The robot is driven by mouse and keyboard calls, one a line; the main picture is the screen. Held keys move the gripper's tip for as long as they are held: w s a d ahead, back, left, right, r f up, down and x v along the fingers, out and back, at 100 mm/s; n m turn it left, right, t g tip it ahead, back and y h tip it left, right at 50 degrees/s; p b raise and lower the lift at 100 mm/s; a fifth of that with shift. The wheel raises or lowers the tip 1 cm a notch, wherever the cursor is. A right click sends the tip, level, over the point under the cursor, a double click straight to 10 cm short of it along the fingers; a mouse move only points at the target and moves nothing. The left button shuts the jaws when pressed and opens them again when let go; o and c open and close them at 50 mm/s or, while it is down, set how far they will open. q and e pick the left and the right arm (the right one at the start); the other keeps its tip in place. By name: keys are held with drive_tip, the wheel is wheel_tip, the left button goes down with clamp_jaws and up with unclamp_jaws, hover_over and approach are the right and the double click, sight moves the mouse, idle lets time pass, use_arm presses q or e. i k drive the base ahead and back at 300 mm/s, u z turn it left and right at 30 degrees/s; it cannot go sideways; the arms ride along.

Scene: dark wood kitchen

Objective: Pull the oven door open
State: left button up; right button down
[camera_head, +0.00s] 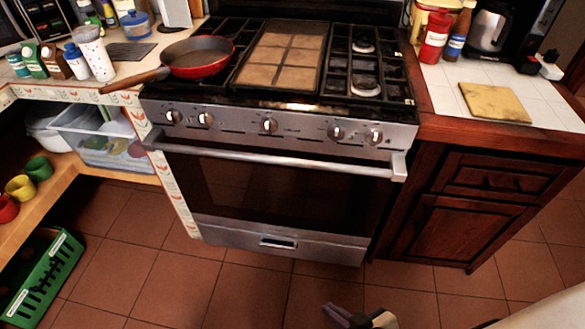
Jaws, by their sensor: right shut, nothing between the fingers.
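The oven door (270,190) is shut, with a dark glass front on the stove in the middle of the head view. Its long silver handle (270,158) runs across the top of the door, below the row of knobs. My right gripper (332,312) shows at the bottom edge of the view, below and apart from the oven, over the tiled floor. It is shut and empty, touching nothing. My left gripper is not in view.
A red pan (200,57) sits on the stovetop, its wooden handle reaching past the left counter edge. A steel drawer (275,243) is under the oven door. A green crate (42,275) stands at lower left. The tiled floor before the oven is clear.

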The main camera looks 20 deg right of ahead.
sight(339, 192)
drive_tip(key=k, duration=0.5)
drive_tip(key=u, duration=1.45)
drive_tip(key=i, duration=1.2)
drive_tip(key=z, duration=2.35)
